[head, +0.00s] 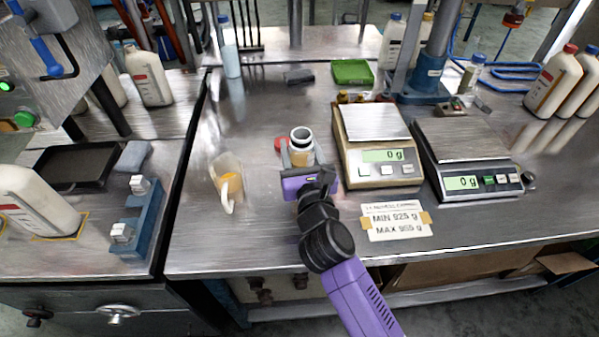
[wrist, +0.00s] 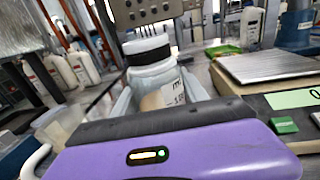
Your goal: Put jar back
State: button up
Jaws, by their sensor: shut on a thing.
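A small red thing (head: 280,143) shows just left of the jar.
A clear jug (head: 226,168) with amber liquid is to the left. Two scales (head: 376,123) (head: 462,138) reading 0 g and a MIN/MAX card (head: 396,222) are to the right. A green tray (head: 352,72) and bottle (head: 231,60) are behind. The table is bare between jug and jar.

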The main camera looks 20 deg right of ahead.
aim_at(299, 165)
jog(key=shift+f+b, duration=1.45)
jog(key=shift+f, duration=1.6)
jog(key=shift+f, duration=0.1)
jog(key=shift+f, duration=0.1)
jog(key=o, duration=1.5)
jog(key=shift+r, duration=0.25)
jog(key=v, duration=1.2)
jog(key=shift+f+b, duration=0.1)
jog(key=shift+b, duration=0.25)
